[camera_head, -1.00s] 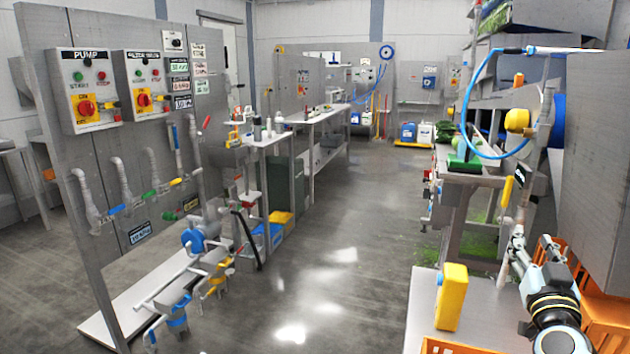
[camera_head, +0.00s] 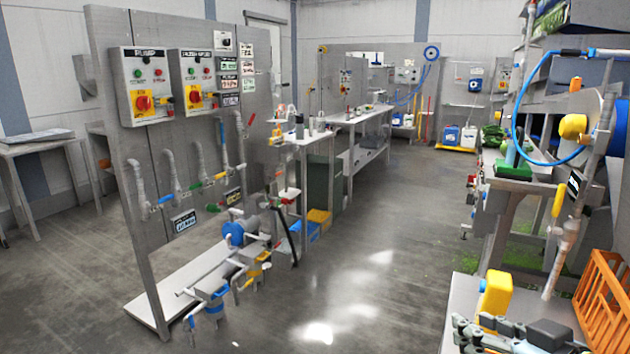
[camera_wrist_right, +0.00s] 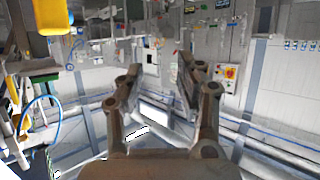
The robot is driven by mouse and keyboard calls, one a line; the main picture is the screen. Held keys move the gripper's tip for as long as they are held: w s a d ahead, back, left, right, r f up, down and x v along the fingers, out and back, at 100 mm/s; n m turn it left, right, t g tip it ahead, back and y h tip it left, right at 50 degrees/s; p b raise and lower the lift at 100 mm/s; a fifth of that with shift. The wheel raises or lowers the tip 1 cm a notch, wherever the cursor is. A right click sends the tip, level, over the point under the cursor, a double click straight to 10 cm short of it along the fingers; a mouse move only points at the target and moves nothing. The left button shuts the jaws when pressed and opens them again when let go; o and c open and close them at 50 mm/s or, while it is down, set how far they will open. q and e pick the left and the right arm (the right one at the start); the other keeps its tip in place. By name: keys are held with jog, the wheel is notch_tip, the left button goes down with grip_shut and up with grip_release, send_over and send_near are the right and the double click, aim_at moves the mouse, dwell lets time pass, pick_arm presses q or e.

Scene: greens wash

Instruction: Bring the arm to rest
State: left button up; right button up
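My right gripper (camera_head: 470,335) shows at the lower right edge of the head view, low and partly cut off by the bottom of the picture. It is just in front of a yellow block-shaped container (camera_head: 496,293) in that view; I cannot tell whether they touch. In the right wrist view the gripper (camera_wrist_right: 160,78) has its two fingers spread apart, with nothing between them. My left arm and gripper are not in the head view.
An orange crate (camera_head: 606,300) stands at the right, beside the light bench top (camera_head: 462,305). A panel with pump switches (camera_head: 145,88) and pipes stands at the left. A blue hose (camera_head: 516,120) loops at the right. The floor (camera_head: 370,270) between is clear.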

jog(key=s+d+f+m+g+h, duration=0.15)
jog(key=s+g, duration=0.35)
jog(key=s, duration=0.6)
jog(key=s+d+f+m+g+h, duration=0.1)
jog(key=s+g+h, duration=0.3)
jog(key=s, duration=0.7)
jog(key=s+d+f+g+b, duration=0.1)
jog(key=f+b, duration=0.2)
jog(key=f, duration=0.9)
jog(key=s+d+f+y+b, duration=0.1)
jog(key=s+f+b, duration=0.1)
jog(key=f, duration=1)
jog(key=s+d+f+g+b, duration=0.1)
jog(key=f+b, duration=0.2)
jog(key=f, duration=0.9)
jog(key=s+f+g+b, duration=0.1)
jog(key=s+f+b, duration=0.4)
jog(key=s+f, duration=1.2)
jog(key=shift+d+f, duration=0.35)
jog(key=shift+f, duration=0.15)
